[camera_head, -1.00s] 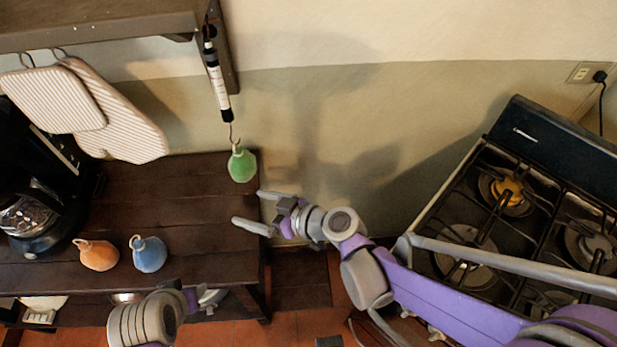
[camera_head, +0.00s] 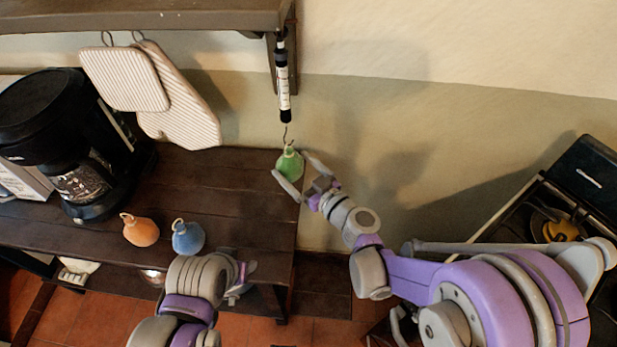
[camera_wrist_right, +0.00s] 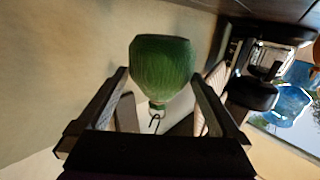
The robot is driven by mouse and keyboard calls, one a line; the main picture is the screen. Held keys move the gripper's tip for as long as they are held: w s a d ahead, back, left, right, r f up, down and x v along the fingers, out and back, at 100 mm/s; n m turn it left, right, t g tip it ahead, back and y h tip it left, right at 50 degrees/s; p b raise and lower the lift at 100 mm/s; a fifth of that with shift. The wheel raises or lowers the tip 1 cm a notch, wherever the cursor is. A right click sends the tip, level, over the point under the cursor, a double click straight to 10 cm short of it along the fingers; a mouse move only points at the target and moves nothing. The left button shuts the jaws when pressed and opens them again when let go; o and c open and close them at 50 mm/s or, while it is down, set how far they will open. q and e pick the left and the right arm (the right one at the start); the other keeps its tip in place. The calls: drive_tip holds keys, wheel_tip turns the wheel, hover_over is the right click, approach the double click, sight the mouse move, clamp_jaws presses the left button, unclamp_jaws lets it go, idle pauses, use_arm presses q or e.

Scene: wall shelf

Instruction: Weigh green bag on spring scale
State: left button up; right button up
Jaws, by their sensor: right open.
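The green bag (camera_head: 289,166) hangs upright at the lower hook of the spring scale (camera_head: 284,88), which hangs from the shelf bracket. My right gripper (camera_head: 289,164) is open, with one finger on either side of the bag. In the right wrist view the green bag (camera_wrist_right: 162,66) shows between and beyond the open fingers, with a hook at its neck; I cannot tell whether a finger touches it. My left gripper (camera_head: 240,282) is low, in front of the table, partly hidden by its own wrist; its jaws are unclear.
An orange bag (camera_head: 140,231) and a blue bag (camera_head: 188,237) stand on the dark wooden table (camera_head: 235,195). A coffee maker (camera_head: 60,130) is at the left. Oven mitts (camera_head: 180,115) hang under the shelf (camera_head: 150,15). A stove (camera_head: 515,215) stands at the right.

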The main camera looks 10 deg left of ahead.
sight(295, 160)
use_arm(q)
drive_tip(key=shift+r, duration=0.1)
use_arm(e)
drive_tip(key=shift+x, duration=1.15)
drive_tip(key=c, duration=1.2)
use_arm(q)
drive_tip(key=shift+w+r+p, duration=0.2)
drive_tip(key=shift+r+p, duration=0.3)
drive_tip(key=shift+r, duration=0.05)
use_arm(e)
drive_tip(key=shift+o, duration=0.2)
drive_tip(key=shift+w+d+r, duration=0.15)
drive_tip(key=shift+d+r, duration=0.05)
drive_tip(key=shift+r, duration=0.45)
use_arm(q)
drive_tip(key=shift+w+r+p, duration=0.1)
drive_tip(key=shift+r+p, duration=0.25)
drive_tip(key=shift+r, duration=0.1)
use_arm(e)
drive_tip(key=shift+r, duration=0.45)
use_arm(q)
drive_tip(key=shift+r, duration=0.25)
use_arm(e)
drive_tip(key=shift+r, duration=0.25)
